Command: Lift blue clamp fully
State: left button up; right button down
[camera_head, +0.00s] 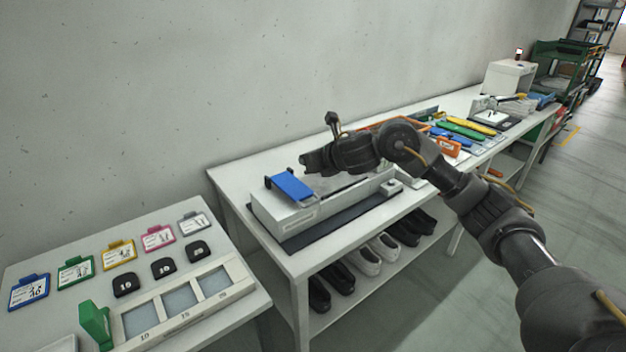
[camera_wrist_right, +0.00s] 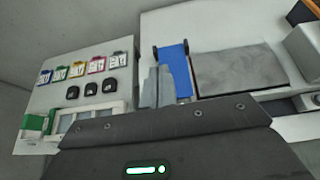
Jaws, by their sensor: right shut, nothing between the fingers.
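The blue clamp (camera_head: 292,187) is a flat blue plate with dark end pieces at its far edge, on the left end of the long white fixture (camera_head: 272,222). It looks tilted, with its near end lower. In the right wrist view the blue clamp (camera_wrist_right: 175,68) stands just right of the grey fingers. My right gripper (camera_head: 306,163) is shut and empty, above and behind the clamp at its right side. In its wrist view the right gripper (camera_wrist_right: 154,88) shows its fingers together beside the clamp; contact cannot be told. My left gripper is not in view.
A dark mat (camera_head: 335,226) lies along the fixture's front. A side table at left holds coloured tags (camera_head: 120,254), black number pieces (camera_head: 163,268) and a white frame (camera_head: 180,300). Shoes (camera_head: 365,262) stand on the lower shelf. Tools and trays (camera_head: 462,130) crowd the bench's far end.

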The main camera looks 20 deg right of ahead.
jog(key=s+f+t+y+b, duration=0.1)
jog(key=s+f, duration=0.1)
jog(key=f, duration=0.4)
jog(key=s+f+t+y+b, duration=0.1)
jog(key=s+f, duration=0.2)
jog(key=f, duration=0.2)
jog(key=s+f+t+y+b, duration=0.1)
jog(key=s+f, duration=0.2)
jog(key=f, duration=0.3)
jog(key=shift+a+f+n+b, duration=0.25)
jog(key=shift+f+n+b, duration=0.1)
jog(key=shift+n+b, duration=0.05)
jog(key=s+d+f+t+h+b, duration=0.1)
jog(key=s+d+f+t+h, duration=0.1)
jog(key=s+d, duration=0.3)
jog(key=shift+d+f+m+t, duration=0.3)
jog(key=shift+f+m, duration=0.1)
jog(key=shift+f, duration=0.3)
